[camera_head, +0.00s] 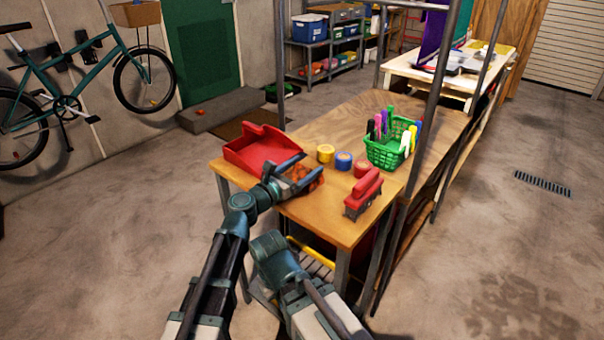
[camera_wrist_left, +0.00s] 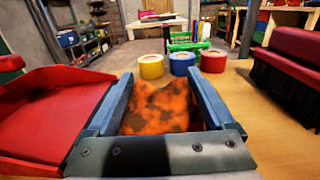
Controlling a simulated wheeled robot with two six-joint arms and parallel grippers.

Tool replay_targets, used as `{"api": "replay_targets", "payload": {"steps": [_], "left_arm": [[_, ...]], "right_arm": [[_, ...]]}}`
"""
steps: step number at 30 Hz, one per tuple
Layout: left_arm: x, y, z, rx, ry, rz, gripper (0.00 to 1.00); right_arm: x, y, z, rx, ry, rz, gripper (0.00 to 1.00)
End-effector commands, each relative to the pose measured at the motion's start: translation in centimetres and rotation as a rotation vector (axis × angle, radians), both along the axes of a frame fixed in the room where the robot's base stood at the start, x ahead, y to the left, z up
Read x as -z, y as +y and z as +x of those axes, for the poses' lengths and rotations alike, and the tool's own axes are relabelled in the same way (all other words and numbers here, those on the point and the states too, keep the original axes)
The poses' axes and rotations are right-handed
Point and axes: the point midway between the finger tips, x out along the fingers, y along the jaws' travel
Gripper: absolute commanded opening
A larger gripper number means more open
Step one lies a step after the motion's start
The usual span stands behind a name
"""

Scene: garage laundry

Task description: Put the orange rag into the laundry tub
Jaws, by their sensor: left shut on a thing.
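The orange rag (camera_wrist_left: 160,108), blotched with dark stains, is between the two fingers of my left gripper (camera_wrist_left: 160,95) in the left wrist view. In the head view the left gripper (camera_head: 296,172) is over the near left part of the wooden workbench, and a bit of the rag (camera_head: 298,173) shows between its fingers. The gripper is shut on the rag. Whether the rag still touches the bench top is hard to tell. My right gripper is not in view. I cannot make out a laundry tub with certainty.
A red dustpan (camera_head: 258,148) lies left of the gripper and a red brush (camera_head: 363,194) stands right of it. Yellow (camera_head: 325,153), blue (camera_head: 343,160) and red (camera_head: 362,168) tape rolls and a green basket (camera_head: 388,152) of markers are beyond. Open floor lies left of the workbench (camera_head: 335,225).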

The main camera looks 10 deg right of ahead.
Motion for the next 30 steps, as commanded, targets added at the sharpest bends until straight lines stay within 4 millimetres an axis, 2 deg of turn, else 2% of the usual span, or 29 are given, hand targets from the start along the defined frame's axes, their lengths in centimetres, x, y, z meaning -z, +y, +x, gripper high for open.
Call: {"api": "replay_targets", "payload": {"steps": [10,11,12,22,30], "left_arm": [[0.3,0.0,0.0,0.0,0.0,0.0,0.31],[0.2,0.0,0.0,0.0,0.0,0.0,0.92],[0.1,0.0,0.0,0.0,0.0,0.0,0.99],[-0.4,0.0,0.0,0.0,0.0,0.0,1.0],[-0.2,4.1,-3.4,-0.004,0.0,0.0,1.0]], "right_arm": [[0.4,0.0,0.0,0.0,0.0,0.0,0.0],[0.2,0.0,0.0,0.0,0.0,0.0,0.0],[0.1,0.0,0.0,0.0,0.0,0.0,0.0],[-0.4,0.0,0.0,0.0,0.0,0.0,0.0],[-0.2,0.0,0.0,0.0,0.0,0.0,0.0]]}}
